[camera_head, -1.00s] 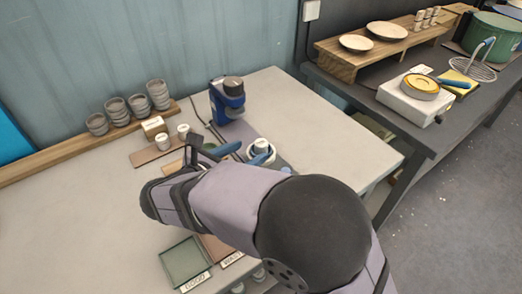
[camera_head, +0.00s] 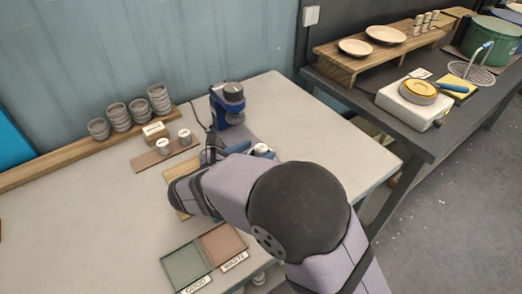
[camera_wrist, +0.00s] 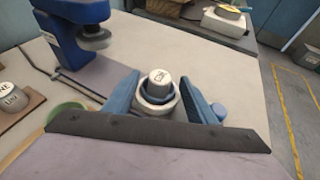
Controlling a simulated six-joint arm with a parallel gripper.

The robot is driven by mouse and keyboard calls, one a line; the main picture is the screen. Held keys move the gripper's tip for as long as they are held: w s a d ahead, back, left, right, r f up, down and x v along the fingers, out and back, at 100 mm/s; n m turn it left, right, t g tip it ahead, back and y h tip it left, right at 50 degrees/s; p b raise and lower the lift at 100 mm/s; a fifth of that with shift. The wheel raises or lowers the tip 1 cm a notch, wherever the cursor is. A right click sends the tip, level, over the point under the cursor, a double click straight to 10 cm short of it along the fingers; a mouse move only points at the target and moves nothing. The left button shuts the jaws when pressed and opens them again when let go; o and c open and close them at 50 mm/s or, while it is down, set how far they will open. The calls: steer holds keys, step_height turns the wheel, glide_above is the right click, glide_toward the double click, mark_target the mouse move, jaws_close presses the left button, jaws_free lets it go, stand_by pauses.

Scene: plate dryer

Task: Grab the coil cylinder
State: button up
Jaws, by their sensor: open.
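The label is too small to read surely, so I cannot tell if this is the coil cylinder. In the head view its pale top (camera_head: 261,149) shows just beyond my arm. My gripper (camera_wrist: 161,90) is open, with one blue finger left and one right of the cylinder and holder. Gaps seem to show on both sides. Two other pale labelled cylinders (camera_head: 163,146) (camera_head: 184,136) stand on a brown board (camera_head: 150,158).
A blue machine (camera_head: 228,105) stands behind the holder, close to its left in the wrist view. Green (camera_head: 184,262) and brown (camera_head: 222,243) trays lie at the front. Stacked grey cups (camera_head: 117,115) stand at the back left.

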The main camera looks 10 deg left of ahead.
steer(key=shift+w+d+f, duration=0.2)
steer(key=shift+w+f, duration=0.05)
steer(key=shift+w, duration=0.25)
steer(key=c, duration=1.2)
steer(key=shift+r, duration=0.2)
